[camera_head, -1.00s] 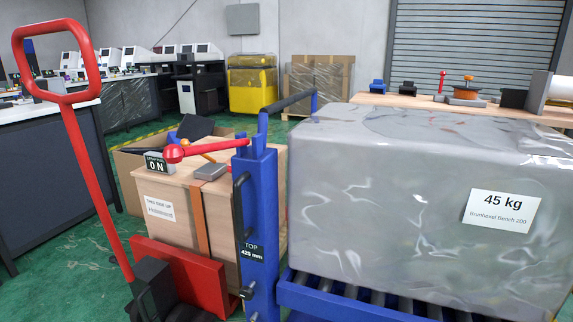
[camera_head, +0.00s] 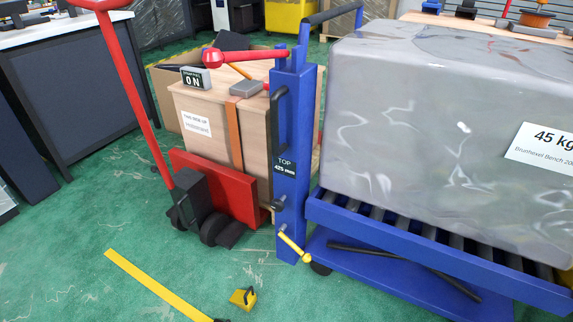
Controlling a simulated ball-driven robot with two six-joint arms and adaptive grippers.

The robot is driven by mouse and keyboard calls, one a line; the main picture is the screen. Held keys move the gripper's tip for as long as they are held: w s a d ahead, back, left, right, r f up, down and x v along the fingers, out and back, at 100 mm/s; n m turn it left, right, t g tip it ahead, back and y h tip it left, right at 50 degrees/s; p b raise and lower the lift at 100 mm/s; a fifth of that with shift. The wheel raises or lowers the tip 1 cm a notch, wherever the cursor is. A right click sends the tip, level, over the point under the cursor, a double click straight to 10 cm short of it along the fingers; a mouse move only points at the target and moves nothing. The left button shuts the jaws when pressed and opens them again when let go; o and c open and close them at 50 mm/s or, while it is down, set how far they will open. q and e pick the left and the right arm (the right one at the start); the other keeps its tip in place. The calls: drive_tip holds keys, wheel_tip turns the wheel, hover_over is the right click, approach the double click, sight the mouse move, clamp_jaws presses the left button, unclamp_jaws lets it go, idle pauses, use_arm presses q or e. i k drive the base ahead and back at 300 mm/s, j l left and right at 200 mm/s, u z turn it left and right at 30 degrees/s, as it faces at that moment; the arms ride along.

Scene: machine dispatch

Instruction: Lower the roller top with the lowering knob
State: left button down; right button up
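The roller top (camera_head: 345,214) is a blue frame with dark rollers, and it carries a large wrapped grey block (camera_head: 430,120) labelled 45 kg. A blue column (camera_head: 296,130) stands at its left end, with a sign (camera_head: 285,167) reading TOP 425 mm. A small dark knob (camera_head: 279,204) sticks out low on the column's left side. Below it is a yellow lever (camera_head: 294,244) with a ball end. I cannot tell from any marking which one is the lowering knob. Neither gripper is in view.
A red pallet truck (camera_head: 215,190) with a tall handle stands left of the column, beside a wooden crate (camera_head: 195,105). A yellow strip (camera_head: 150,280) and a small yellow block (camera_head: 243,298) are on the green floor. The front floor is otherwise mostly clear.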

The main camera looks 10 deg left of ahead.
sight(277, 205)
drive_tip(key=k+j+z, duration=0.15)
drive_tip(key=k+z, duration=0.15)
drive_tip(key=k, duration=0.3)
drive_tip(key=k+z, duration=0.35)
drive_tip(key=k, duration=0.25)
